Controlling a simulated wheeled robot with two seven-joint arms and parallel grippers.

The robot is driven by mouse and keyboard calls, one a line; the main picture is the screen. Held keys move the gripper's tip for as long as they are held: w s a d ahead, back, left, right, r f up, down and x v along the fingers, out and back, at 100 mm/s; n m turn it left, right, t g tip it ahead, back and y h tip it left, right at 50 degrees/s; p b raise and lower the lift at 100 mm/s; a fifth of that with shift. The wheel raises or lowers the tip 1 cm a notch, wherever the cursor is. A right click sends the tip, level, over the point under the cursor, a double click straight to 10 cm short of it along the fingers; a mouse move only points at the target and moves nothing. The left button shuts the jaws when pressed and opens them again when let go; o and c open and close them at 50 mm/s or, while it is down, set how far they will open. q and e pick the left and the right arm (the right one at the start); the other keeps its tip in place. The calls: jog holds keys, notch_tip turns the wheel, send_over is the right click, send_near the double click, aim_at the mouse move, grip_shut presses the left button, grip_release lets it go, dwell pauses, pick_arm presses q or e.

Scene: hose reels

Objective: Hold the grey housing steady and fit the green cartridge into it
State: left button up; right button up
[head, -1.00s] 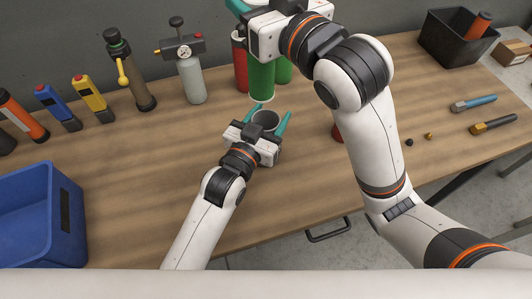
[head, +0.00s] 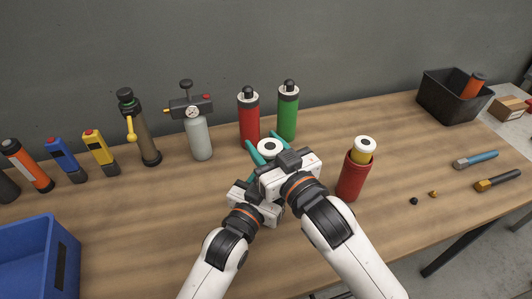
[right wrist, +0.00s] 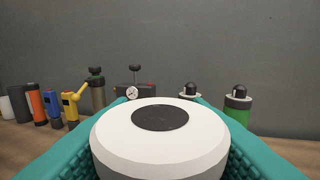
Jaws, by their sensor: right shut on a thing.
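My right gripper (head: 267,153) is shut on the green cartridge, whose white top with a dark disc (head: 270,146) shows between the teal fingers. In the right wrist view the white top (right wrist: 160,155) fills the lower middle, with a finger on each side. The cartridge's green body is hidden in both current views. My left gripper (head: 250,197) is just below and left of the right one in the head view, and its jaws are covered. The grey housing is hidden behind the grippers, so I cannot tell whether the cartridge is above it or inside it.
A red cylinder with a yellow insert (head: 352,178) stands close right of my right gripper. Red (head: 249,120) and green (head: 287,115) canisters and a gauge bottle (head: 199,135) stand behind. A blue bin (head: 35,260) is front left. A black bin (head: 452,98) is far right.

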jog(key=shift+f, duration=1.1)
jog(key=shift+f, duration=0.2)
jog(key=shift+f, duration=0.15)
jog(key=o, duration=1.2)
jog(key=shift+f, duration=0.15)
jog(key=shift+o, duration=0.6)
jog(key=shift+f, duration=0.15)
jog(key=shift+r, duration=0.35)
jog(key=v, duration=1.2)
jog(key=shift+r, duration=0.25)
